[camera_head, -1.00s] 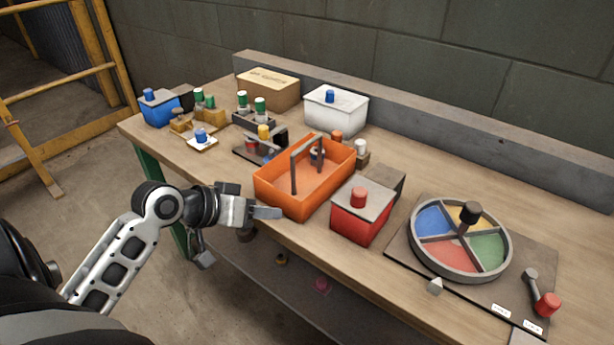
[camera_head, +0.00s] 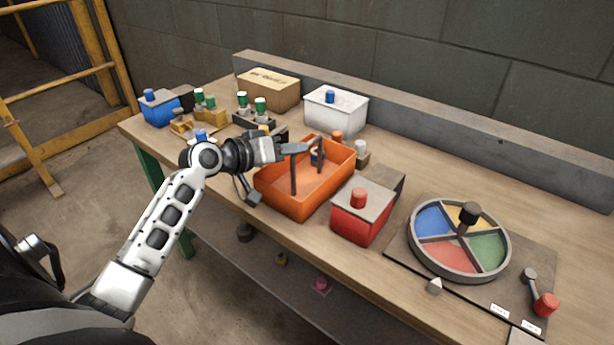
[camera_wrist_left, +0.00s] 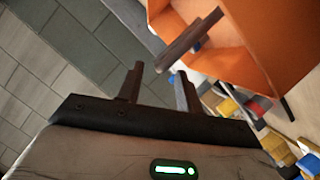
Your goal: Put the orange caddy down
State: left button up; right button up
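The orange caddy (camera_head: 325,189) stands level on the workbench near its front edge, with a dark arched handle (camera_head: 293,177). In the left wrist view its orange wall (camera_wrist_left: 285,40) and handle bar (camera_wrist_left: 192,38) show close ahead. My left gripper (camera_head: 299,147) is over the caddy's left side, at the top of the handle. In the wrist view the two fingers (camera_wrist_left: 158,82) are apart with a gap between them. The bar's near end lies just ahead of the tips and does not look clamped. A small blue-topped item (camera_head: 316,157) is inside the caddy. My right gripper is not in view.
A red box (camera_head: 357,222) stands close to the caddy's right. Behind are a white box (camera_head: 337,113) and a cardboard box (camera_head: 268,91). Green-capped bottles (camera_head: 260,106) and a blue box (camera_head: 157,112) stand to the left. A four-colour wheel (camera_head: 460,240) is at right.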

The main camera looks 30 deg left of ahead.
pick_arm(q)
jog(key=x, duration=0.5)
jog(key=shift+r, duration=0.2)
grip_shut()
jog(key=shift+r, duration=0.1)
jog(key=shift+r, duration=0.1)
